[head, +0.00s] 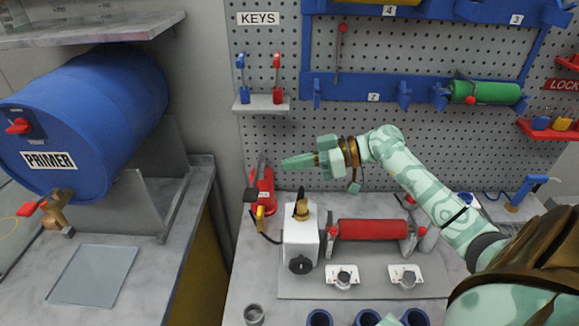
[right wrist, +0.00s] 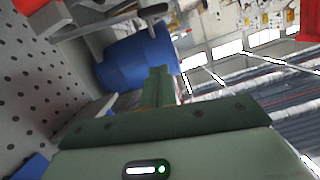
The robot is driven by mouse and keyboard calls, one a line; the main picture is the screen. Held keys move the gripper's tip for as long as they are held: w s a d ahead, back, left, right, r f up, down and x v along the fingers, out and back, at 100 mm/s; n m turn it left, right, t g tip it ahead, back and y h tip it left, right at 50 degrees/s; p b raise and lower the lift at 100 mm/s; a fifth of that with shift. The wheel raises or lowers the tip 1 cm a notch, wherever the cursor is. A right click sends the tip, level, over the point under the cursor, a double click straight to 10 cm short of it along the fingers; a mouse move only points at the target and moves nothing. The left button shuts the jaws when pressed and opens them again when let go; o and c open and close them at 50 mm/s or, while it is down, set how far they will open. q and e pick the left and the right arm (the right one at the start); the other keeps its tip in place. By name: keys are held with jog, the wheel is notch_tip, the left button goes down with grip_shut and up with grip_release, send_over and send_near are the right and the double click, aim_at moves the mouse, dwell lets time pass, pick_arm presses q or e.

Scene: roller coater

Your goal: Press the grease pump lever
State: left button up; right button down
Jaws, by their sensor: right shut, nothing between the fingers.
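The red grease pump (head: 264,186) stands on the bench against the pegboard, left of the white box. Its dark lever (head: 250,195) sticks out at the pump's left side. My right gripper (head: 284,163) is shut and empty, pointing left, with its tip above and to the right of the pump in the picture and apparently apart from the lever. In the right wrist view the shut fingers (right wrist: 158,88) point toward the blue drum. A red part and a dark bar at the upper left there may be the pump and its lever.
A white box (head: 300,238) with a black knob and a red roller (head: 372,229) stand close below my right arm. A key shelf (head: 262,105) is on the pegboard above.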

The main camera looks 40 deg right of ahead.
jog(key=w+a+f+p, duration=0.2)
jog(key=w+a+f, duration=0.1)
jog(key=a+f, duration=0.2)
jog(key=shift+w+a+f, duration=0.35)
jog(key=shift+a, duration=0.5)
